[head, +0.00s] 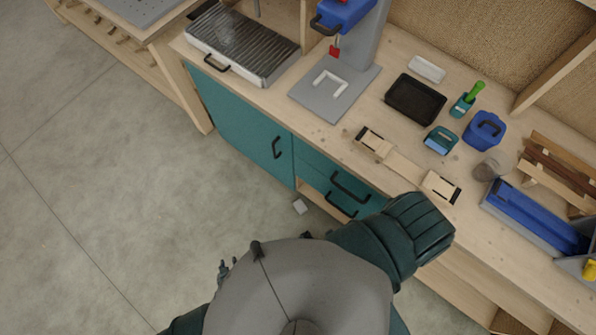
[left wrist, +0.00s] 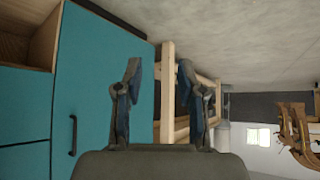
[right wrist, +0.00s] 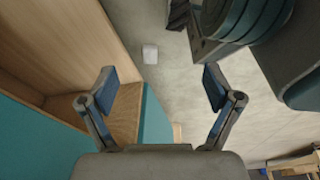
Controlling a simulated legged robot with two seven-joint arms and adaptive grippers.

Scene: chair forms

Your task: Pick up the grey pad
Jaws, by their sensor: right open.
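A small light grey pad (head: 300,206) lies on the concrete floor just in front of the bench's drawers. It also shows in the right wrist view (right wrist: 150,54), beyond and between my right fingertips. My right gripper (right wrist: 160,75) is open and empty, apart from the pad. In the head view my right gripper is hidden. My left gripper (head: 224,268) shows small beside my body, left of the pad. In the left wrist view (left wrist: 158,72) its fingers are apart with nothing between them, facing the teal cabinet.
The wooden bench (head: 400,165) with teal cabinet door (head: 235,115) and drawers (head: 335,180) stands beside the pad. An open wooden compartment (right wrist: 75,60) is at the left of the right wrist view. A black tray (head: 415,99) and tools lie on top. The floor at left is clear.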

